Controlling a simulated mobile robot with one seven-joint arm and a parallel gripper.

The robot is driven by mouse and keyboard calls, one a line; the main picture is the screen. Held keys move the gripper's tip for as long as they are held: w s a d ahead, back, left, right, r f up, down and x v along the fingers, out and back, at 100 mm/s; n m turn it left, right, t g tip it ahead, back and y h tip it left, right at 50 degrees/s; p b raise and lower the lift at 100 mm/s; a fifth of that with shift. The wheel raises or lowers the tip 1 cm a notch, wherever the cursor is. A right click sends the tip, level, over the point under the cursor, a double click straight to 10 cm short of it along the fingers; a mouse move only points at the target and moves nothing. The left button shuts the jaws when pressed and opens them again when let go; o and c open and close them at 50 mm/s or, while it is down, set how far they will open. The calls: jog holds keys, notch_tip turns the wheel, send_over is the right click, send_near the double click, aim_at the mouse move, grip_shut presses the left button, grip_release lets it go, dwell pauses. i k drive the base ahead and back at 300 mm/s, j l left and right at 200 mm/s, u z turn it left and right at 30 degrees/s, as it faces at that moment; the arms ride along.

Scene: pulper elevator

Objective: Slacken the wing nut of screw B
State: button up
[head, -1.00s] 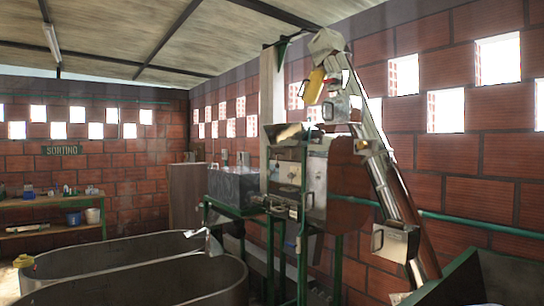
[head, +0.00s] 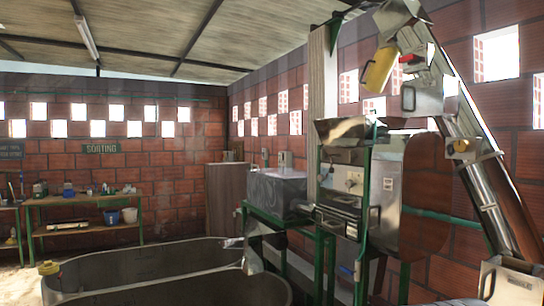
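The pulper machine (head: 345,182) stands right of centre on a green frame, with a metal hopper (head: 345,130) on top and a round reddish-brown cover (head: 425,195) at its right side. The inclined elevator (head: 490,200) rises beside it along the brick wall, from the lower right to the top. A yellow part (head: 379,70) and a metal box with a handle (head: 422,96) hang near its upper end. Small knobs show on the pulper's front, but screw B and its wing nut cannot be told apart at this size. My gripper is not in view.
Two grey tanks (head: 150,270) fill the lower left and middle, in front of the pulper. A grey box (head: 275,192) sits on a green stand left of the pulper. A workbench (head: 85,202) with buckets stands by the far wall under the SORTING sign (head: 101,148).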

aim_at(352, 156)
jog(key=i+z, duration=0.2)
jog(key=i, duration=0.3)
jog(key=i+j+z, duration=0.15)
jog(key=i, duration=0.3)
jog(key=i+j+z, duration=0.2)
jog(key=i, duration=0.25)
